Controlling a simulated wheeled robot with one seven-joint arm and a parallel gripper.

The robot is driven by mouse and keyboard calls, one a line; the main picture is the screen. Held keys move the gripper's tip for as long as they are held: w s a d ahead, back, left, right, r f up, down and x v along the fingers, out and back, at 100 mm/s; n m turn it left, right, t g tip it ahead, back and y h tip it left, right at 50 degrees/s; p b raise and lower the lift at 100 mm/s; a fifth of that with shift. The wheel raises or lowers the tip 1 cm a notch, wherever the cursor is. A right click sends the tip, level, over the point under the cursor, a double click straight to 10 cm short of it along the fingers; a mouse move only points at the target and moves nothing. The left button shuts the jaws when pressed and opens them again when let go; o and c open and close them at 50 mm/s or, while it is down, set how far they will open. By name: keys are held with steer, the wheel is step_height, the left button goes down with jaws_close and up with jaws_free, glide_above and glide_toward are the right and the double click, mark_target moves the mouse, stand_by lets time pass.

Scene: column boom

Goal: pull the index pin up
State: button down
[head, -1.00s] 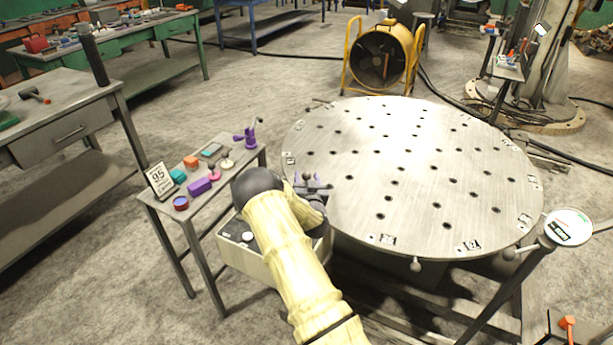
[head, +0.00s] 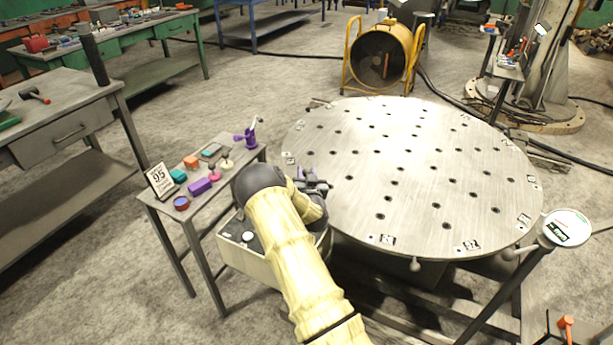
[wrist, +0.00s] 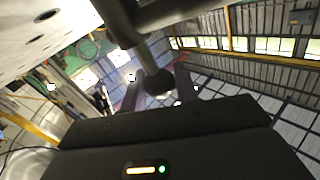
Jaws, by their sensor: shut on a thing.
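My gripper (wrist: 158,90) is shut on the dark ball knob of the index pin (wrist: 157,81), which sits between the two fingers in the wrist view. A pale stem runs from the knob up to a dark round bar or bracket. In the head view my gripper (head: 313,183) is at the left edge of the round steel table (head: 430,180), partly covered by my arm. The pin cannot be made out there. How far the pin stands out of its seat cannot be told.
A small side table (head: 222,183) with coloured parts and a sign (head: 160,180) stands left of my arm. A pale box (head: 245,262) is under my forearm. A post with a round dial (head: 567,227) stands at right. A yellow fan (head: 382,55) is behind.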

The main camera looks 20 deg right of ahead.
steer(key=shift+w+r, duration=0.1)
steer(key=shift+r, duration=0.95)
steer(key=c, duration=1.1)
jaws_free()
steer(key=shift+r, duration=0.1)
steer(key=shift+s+a+f, duration=0.15)
steer(key=shift+s+f, duration=0.05)
steer(key=shift+s, duration=0.35)
steer(key=b+v, duration=0.1)
steer(key=v, duration=1.5)
steer(key=shift+s+r+b, duration=0.15)
steer(key=shift+s+b, duration=0.05)
steer(key=shift+b, duration=0.2)
